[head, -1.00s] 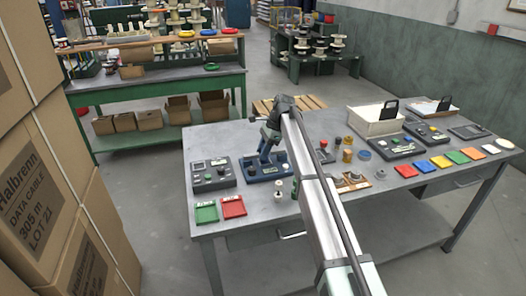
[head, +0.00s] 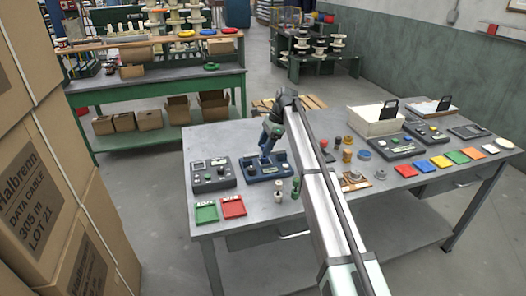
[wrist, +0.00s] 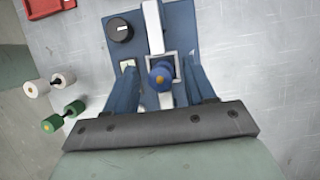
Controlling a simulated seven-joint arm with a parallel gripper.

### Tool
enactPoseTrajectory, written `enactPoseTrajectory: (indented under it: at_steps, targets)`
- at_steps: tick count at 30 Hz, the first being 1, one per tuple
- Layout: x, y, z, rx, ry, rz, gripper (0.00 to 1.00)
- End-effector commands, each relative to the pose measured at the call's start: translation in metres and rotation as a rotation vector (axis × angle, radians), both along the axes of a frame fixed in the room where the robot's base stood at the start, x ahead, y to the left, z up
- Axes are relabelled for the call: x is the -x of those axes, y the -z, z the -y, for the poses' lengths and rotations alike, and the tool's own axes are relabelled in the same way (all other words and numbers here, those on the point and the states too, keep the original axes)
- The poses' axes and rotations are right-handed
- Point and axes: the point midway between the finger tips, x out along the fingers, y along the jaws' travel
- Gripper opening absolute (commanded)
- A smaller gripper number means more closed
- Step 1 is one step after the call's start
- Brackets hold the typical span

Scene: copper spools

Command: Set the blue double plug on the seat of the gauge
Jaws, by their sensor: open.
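The blue gauge (head: 252,174) lies near the left of the grey table; the wrist view shows its body (wrist: 184,28), black knob and pale square seat frame (wrist: 177,62). The blue double plug (wrist: 161,72) stands roughly upright at the seat, seen from above, with a gold spot on its near end. My gripper (wrist: 161,78) is open, with one blue finger on each side of the plug and a gap visible at both sides. In the head view my gripper (head: 266,150) is over the gauge. The plug's lower end is hidden.
A white double plug (wrist: 50,83) and a green double plug (wrist: 62,117) lie left of the gauge in the wrist view. A grey device (head: 212,175), a green tray (head: 206,212) and a red tray (head: 233,207) are nearby. More devices and coloured squares fill the right side.

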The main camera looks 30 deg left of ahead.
Motion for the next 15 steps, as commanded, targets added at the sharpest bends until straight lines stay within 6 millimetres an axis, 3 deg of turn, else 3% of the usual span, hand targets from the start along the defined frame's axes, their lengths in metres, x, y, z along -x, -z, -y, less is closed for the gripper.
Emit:
enactPoseTrajectory:
  at_steps: [6, 15]
  targets:
    - [-0.013, -0.041, 0.011, -0.002, 0.001, 0.002, 0.55]
    - [-0.024, -0.078, 0.022, 0.0, 0.0, 0.0, 0.55]
